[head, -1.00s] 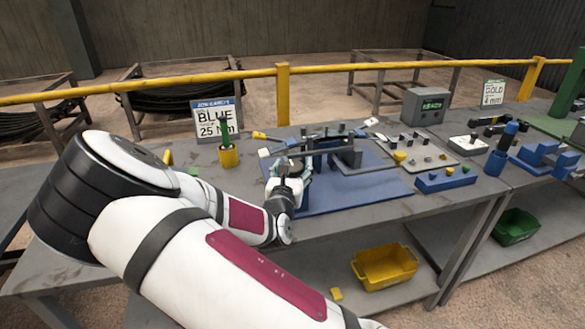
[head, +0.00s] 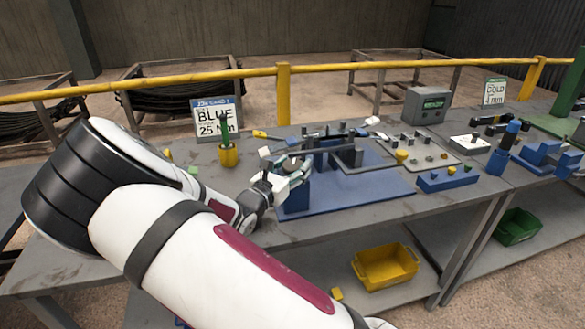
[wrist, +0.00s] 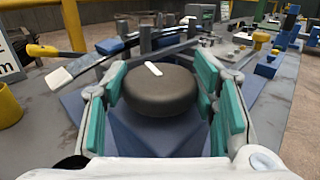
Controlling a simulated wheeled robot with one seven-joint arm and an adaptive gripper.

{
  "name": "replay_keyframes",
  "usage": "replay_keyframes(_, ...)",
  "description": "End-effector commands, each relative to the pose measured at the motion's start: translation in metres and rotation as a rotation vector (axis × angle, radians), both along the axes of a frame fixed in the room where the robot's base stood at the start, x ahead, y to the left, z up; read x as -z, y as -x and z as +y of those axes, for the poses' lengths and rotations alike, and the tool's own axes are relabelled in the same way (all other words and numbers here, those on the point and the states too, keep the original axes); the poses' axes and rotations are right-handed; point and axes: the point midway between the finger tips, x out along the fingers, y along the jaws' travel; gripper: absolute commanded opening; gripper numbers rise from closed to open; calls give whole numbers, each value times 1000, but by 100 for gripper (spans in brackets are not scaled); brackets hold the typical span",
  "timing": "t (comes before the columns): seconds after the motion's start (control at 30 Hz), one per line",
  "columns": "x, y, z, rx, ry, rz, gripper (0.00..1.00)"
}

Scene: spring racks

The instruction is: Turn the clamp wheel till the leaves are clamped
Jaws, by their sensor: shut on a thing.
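The clamp wheel (wrist: 160,91) is a dark round knob with a white mark on top, seen in the middle of the wrist view. It sits over a blue block on the clamp fixture. My gripper (head: 285,178) is at the left end of the fixture in the head view. In the wrist view its green-padded fingers (wrist: 165,100) stand on both sides of the wheel, shut on it. The long grey leaves (head: 320,148) lie across the fixture above the blue base plate (head: 350,195). The wheel is largely hidden by my gripper in the head view.
A job card (head: 215,118) reading BLUE 25 Nm and a yellow pot (head: 228,156) stand left of the fixture. A grey readout box (head: 427,105) stands at the back. A blue tray (head: 447,179) is at the right. A yellow bin (head: 385,267) is on the lower shelf.

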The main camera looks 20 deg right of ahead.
Motion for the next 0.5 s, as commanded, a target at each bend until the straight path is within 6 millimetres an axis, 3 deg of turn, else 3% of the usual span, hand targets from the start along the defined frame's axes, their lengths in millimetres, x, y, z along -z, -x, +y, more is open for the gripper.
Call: replay_keyframes(0.5,2,-3,1,339,-2,-4,25)
